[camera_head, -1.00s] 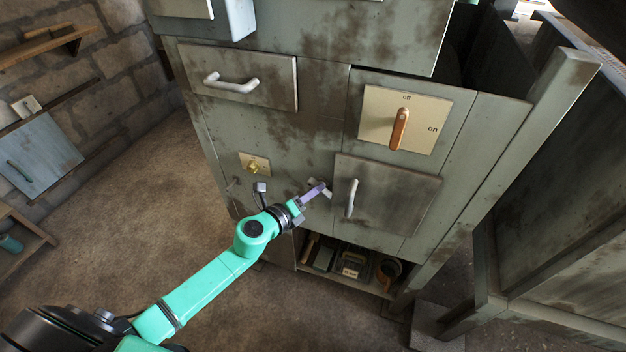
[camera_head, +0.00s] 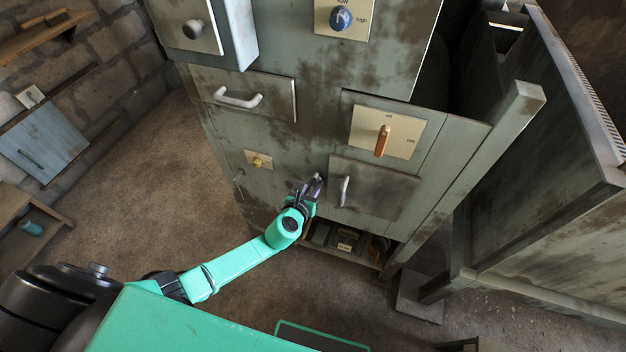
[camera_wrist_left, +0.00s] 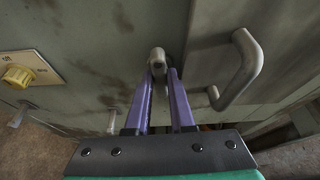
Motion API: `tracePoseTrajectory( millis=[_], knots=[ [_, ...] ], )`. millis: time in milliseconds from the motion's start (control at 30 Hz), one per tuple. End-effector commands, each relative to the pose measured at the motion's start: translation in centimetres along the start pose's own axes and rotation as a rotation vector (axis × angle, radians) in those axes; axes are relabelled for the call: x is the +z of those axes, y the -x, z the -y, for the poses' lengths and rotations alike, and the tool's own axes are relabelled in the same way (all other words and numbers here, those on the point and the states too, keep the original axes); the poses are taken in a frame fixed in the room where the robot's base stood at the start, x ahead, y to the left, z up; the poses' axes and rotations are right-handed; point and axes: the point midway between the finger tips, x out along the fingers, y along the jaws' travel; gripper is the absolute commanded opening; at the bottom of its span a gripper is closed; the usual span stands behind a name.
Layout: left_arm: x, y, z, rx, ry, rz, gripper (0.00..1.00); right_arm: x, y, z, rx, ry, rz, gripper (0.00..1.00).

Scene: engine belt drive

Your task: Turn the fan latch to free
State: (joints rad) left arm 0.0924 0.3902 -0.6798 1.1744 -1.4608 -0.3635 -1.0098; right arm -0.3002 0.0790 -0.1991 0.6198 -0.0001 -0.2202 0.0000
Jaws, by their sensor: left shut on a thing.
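A small grey latch (camera_wrist_left: 157,62) sits on the green-grey cabinet front, just left of the lower door (camera_head: 372,188) with its pale curved handle (camera_head: 344,191). I take it to be the fan latch; no label on it is readable. My left gripper (camera_head: 313,186) reaches it from the front. In the left wrist view the two purple fingers (camera_wrist_left: 160,85) are shut on the latch's rounded end. In the head view the gripper hides most of the latch. My right gripper is not in view.
An orange lever (camera_head: 382,141) on a cream plate is above the lower door. A yellow knob (camera_head: 258,162) is left of my gripper, and a drawer handle (camera_head: 238,98) is above. An open shelf (camera_head: 345,240) with small items is below. Bare floor lies to the left.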

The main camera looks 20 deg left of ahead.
Motion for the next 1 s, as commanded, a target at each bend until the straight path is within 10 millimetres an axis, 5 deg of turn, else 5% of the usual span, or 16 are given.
tracePoseTrajectory(
  millis=[700,733,800,1000],
  knots=[
    [-0.11,-0.01,0.11,0.034,-0.085,-0.001,0.0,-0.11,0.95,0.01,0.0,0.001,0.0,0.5],
    [-0.11,-0.01,0.11,0.034,-0.085,-0.001,0.25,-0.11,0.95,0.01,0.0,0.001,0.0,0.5],
    [-0.1,-0.01,0.11,0.034,-0.085,-0.001,0.51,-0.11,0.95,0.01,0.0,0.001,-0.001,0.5],
    [-0.06,-0.01,0.1,0.034,-0.083,0.0,0.51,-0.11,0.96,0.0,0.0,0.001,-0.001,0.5]
  ],
)
